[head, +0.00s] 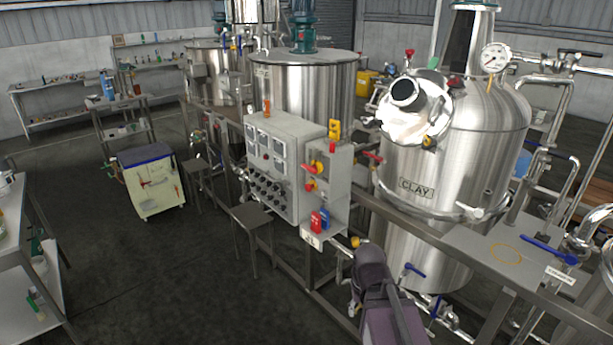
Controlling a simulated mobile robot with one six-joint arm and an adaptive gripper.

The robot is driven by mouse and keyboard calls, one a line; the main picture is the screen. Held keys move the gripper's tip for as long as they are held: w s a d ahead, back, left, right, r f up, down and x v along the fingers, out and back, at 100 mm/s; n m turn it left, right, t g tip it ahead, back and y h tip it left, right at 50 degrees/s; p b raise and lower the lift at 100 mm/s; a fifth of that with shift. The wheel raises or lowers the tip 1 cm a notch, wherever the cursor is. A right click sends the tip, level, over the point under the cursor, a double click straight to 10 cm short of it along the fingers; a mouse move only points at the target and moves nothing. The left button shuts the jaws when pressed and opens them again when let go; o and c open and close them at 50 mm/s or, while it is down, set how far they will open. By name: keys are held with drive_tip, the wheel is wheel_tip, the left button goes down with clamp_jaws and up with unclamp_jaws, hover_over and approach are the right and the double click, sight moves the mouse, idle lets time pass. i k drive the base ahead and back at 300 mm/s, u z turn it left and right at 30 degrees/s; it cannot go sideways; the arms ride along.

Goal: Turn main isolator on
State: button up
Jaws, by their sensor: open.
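A grey switch box (341,160) is fixed to the right of the larger control panel, in the middle of the head view. Its front bears an upper red-and-yellow rotary switch (317,167) and a smaller lower one (311,185). I cannot read any label that says which is the main isolator, and the handle positions are too small to tell. My gripper's fingers do not show in this view, and nothing is seen touching the switches.
The control panel (272,160) has meters and several black knobs. A stool (252,215) stands in front. The CLAY tank (455,150) is at right.

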sight(316, 167)
drive_tip(key=u, duration=0.6)
drive_tip(key=i, duration=0.95)
drive_tip(key=z, duration=0.05)
